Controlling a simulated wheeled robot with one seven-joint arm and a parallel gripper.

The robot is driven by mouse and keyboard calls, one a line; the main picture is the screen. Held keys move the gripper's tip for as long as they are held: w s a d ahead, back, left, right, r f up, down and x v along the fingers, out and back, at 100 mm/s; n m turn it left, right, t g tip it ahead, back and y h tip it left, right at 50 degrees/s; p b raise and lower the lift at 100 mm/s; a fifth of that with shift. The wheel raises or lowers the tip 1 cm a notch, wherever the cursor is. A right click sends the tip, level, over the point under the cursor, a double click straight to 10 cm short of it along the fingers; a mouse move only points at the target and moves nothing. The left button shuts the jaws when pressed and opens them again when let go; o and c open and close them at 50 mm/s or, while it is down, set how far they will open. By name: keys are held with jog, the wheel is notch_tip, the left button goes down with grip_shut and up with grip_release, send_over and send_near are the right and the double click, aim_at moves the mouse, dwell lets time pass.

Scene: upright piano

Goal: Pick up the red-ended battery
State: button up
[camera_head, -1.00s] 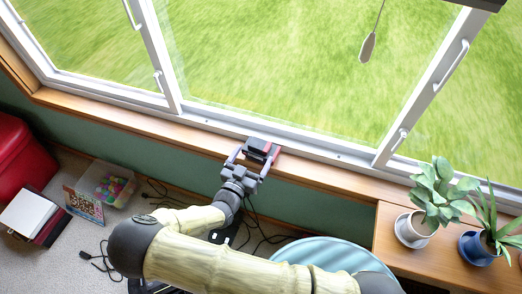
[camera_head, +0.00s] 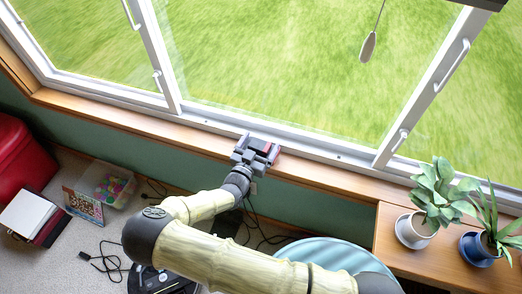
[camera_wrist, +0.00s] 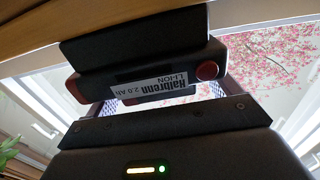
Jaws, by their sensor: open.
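The red-ended battery (camera_head: 259,144) is a black block lying on the wooden windowsill, below the middle window pane. In the wrist view the battery (camera_wrist: 145,72) fills the upper middle, with a white "Halbrenn LI-ION 2.0 Ah" label and red patches at its ends. My gripper (camera_head: 258,148) is open at the sill, with one finger on each side of the battery. In the wrist view both finger pads show partly behind the battery's ends; whether they touch it I cannot tell.
The wooden sill (camera_head: 150,127) runs along the white window frame (camera_head: 172,75) just beyond the battery. Potted plants (camera_head: 418,230) stand on a wooden surface at right. A clear bin (camera_head: 107,182), a red box (camera_head: 20,155) and cables lie on the floor at left.

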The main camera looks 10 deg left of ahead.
aim_at(260, 144)
jog(key=shift+s, duration=0.15)
jog(key=shift+d, duration=0.1)
jog(key=shift+c, duration=0.2)
jog(key=shift+r, duration=0.1)
jog(key=c, duration=1.3)
jog(key=shift+c, duration=0.2)
jog(key=shift+r, duration=0.1)
notch_tip(260, 144, up, 10)
jog(key=shift+f+p, duration=0.1)
jog(key=shift+p, duration=0.7)
